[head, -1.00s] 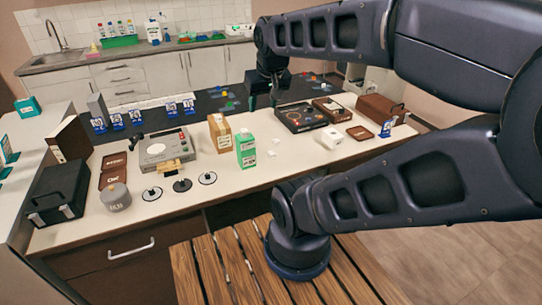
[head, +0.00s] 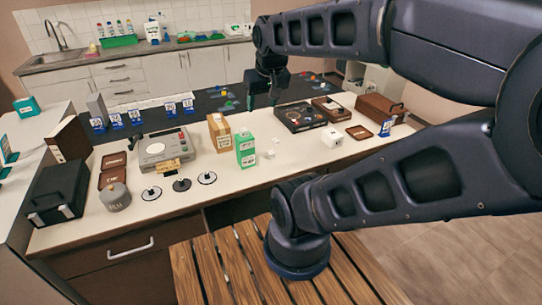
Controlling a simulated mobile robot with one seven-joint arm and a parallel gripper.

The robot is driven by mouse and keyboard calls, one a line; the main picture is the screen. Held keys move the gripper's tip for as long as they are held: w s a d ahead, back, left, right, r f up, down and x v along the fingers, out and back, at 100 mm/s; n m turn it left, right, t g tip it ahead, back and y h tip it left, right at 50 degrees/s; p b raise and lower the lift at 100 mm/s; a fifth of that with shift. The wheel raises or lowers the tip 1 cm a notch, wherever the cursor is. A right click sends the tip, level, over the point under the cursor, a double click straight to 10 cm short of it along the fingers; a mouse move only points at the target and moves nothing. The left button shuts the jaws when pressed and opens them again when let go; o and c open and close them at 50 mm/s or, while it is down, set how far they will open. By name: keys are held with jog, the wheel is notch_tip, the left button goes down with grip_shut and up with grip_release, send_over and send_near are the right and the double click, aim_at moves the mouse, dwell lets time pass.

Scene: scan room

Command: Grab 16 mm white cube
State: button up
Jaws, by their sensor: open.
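Small white cubes stand on the white counter right of the green carton: one nearer the front (head: 269,155) and one just behind it (head: 277,141). They are too small here for me to tell which is 16 mm. My gripper (head: 262,98) is open, with its fingers pointing down over the dark back part of the counter. It is above and behind the small cubes in the picture, apart from them. I see nothing between the fingers.
The green carton (head: 246,150) and a brown carton (head: 219,133) stand left of the cubes. A larger white block (head: 331,137) and a black board device (head: 300,116) are to the right. Bare counter lies in front of the cubes.

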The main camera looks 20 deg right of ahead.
jog(key=w+d+f+g, duration=0.1)
jog(key=w+d+f, duration=0.15)
jog(key=w, duration=0.45)
jog(key=g, duration=0.4)
send_over(271, 151)
notch_tip(271, 151, down, 24)
jog(key=r, duration=0.1)
jog(key=f, duration=0.5)
jog(key=shift+w+d+f, duration=0.1)
jog(key=shift+w+f, duration=0.1)
jog(key=shift+f, duration=0.15)
jog(key=shift+s+a+f, duration=0.1)
jog(key=shift+f, duration=1.25)
jog(key=shift+s+a+f, duration=0.1)
jog(key=shift+f, duration=1.2)
jog(key=c, duration=1)
jog(key=shift+r, duration=0.15)
jog(key=shift+c, duration=0.2)
